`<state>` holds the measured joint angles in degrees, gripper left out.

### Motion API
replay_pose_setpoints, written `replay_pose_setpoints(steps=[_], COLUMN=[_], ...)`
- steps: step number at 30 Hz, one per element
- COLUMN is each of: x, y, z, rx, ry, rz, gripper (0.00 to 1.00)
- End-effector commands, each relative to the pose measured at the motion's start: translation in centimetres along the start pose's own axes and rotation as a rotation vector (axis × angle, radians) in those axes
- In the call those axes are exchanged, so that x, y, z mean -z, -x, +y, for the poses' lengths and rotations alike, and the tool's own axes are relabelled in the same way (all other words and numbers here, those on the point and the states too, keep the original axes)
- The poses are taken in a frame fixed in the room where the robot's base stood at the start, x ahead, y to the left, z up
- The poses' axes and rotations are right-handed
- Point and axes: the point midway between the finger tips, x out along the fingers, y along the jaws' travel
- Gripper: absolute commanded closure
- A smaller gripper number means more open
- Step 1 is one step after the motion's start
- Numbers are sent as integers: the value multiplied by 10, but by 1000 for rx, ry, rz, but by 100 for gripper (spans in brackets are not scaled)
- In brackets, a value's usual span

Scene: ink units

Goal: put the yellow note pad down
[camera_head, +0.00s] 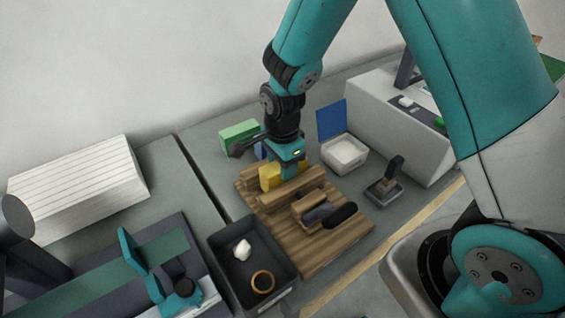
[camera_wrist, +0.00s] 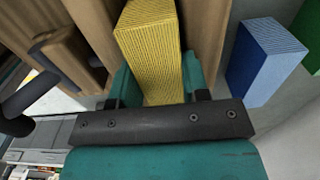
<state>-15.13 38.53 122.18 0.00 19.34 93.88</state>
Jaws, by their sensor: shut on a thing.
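The yellow note pad (camera_wrist: 150,50) is a thick block between the two teal fingers of my gripper (camera_wrist: 155,85) in the wrist view. In the head view the pad (camera_head: 268,176) shows at the left of my gripper (camera_head: 284,178), at the back of a slatted wooden rack (camera_head: 318,247). My gripper is shut on the pad. Whether the pad touches the rack cannot be told, as its lower end is hidden.
A dark bin (camera_head: 222,262) holding a white lump and a ring stands left of the rack. A blue block (camera_wrist: 262,62) is beside my gripper; a green box (camera_head: 238,133) stands behind. A white tub (camera_head: 344,154) and a stamp (camera_head: 386,188) are to the right.

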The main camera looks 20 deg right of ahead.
Motion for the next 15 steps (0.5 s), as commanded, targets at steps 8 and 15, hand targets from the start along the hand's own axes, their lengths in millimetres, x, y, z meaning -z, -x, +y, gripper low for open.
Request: replay_pose_setpoints(steps=[8, 15], x=[0, 0], y=[-1, 2], z=[0, 0], rx=[0, 0], ry=[0, 0], rz=[0, 0], gripper=[32, 32])
